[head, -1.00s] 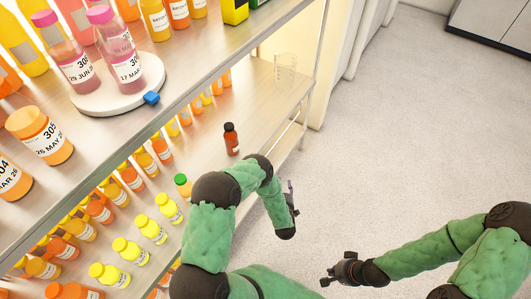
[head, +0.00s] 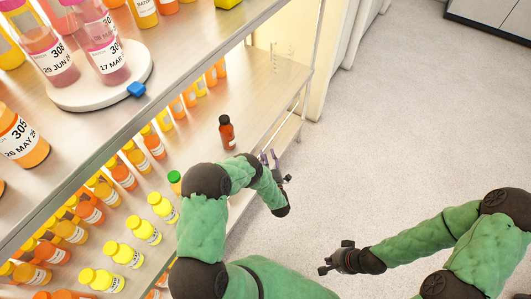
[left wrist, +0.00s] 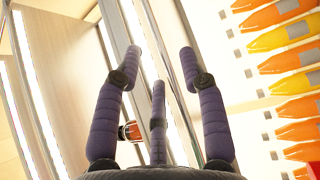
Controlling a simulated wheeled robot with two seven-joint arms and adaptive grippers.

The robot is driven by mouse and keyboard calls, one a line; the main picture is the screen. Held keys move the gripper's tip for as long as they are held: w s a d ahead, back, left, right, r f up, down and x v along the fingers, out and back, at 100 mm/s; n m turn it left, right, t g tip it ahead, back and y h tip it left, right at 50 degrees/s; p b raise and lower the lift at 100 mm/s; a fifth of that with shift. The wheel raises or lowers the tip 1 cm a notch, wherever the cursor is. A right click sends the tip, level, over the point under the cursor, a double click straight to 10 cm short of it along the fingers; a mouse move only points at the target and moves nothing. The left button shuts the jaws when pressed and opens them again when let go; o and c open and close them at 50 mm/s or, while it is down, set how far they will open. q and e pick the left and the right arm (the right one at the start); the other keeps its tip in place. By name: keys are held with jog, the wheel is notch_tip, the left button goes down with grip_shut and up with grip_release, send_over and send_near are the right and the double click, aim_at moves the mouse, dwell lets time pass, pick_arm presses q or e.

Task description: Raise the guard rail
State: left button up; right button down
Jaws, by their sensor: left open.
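The guard rail (head: 287,118) is a thin metal bar along the front right edge of the lower shelf. My left gripper (head: 268,156) is beside the shelf's front edge, close to the rail's near end. In the left wrist view my left gripper (left wrist: 160,58) is open, with its purple fingers spread and a long metal bar (left wrist: 170,45) running between them. I cannot tell whether they touch it. My right gripper (head: 326,262) hangs over the open floor, away from the shelf; its finger opening is too small to judge.
A dark red bottle (head: 227,132) stands on the lower shelf near my left gripper. Rows of yellow and orange bottles (head: 143,229) fill the shelf's left. The upper shelf holds a white turntable (head: 90,92). The floor at right is free.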

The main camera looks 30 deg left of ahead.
pick_arm(q)
jog(key=shift+b+x, duration=0.3)
jog(key=shift+x, duration=1.15)
grip_shut()
